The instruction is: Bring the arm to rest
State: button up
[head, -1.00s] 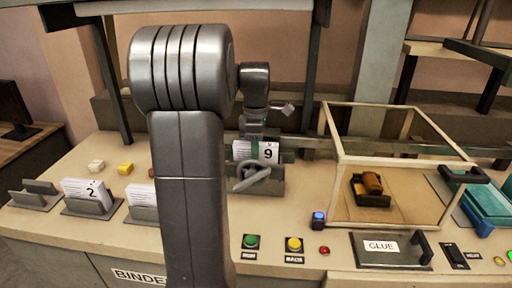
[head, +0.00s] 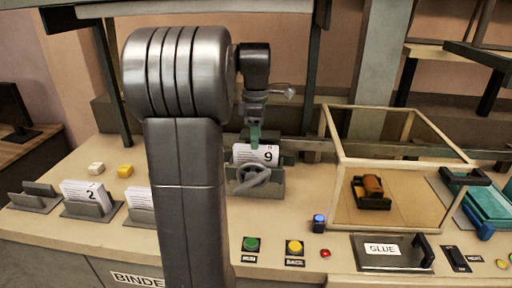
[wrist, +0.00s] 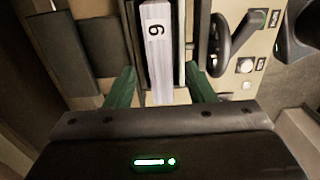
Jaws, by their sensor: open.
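My gripper (head: 255,138) is above the holder in the middle of the bench, with its green fingers pointing down. In the wrist view my gripper (wrist: 162,88) has its two green fingers spread apart, one on each side of the white block marked 9 (wrist: 156,62). In the head view the block marked 9 (head: 268,156) stands upright in a grey holder (head: 272,187) with a round handle in front. The fingertips are close to the block's top; I cannot tell whether they touch it. Much of my arm hides the bench left of the holder.
A clear framed case (head: 420,215) with a brown roller inside stands to the right. Left are card holders, one with a block marked 2 (head: 84,192). Green (head: 251,244) and yellow (head: 294,247) buttons and a GLUE plate (head: 390,251) line the front edge.

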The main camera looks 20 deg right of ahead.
jog(key=shift+r, duration=1.25)
jog(key=shift+f, duration=0.2)
notch_tip(320, 180, down, 7)
jog(key=shift+r, duration=2.45)
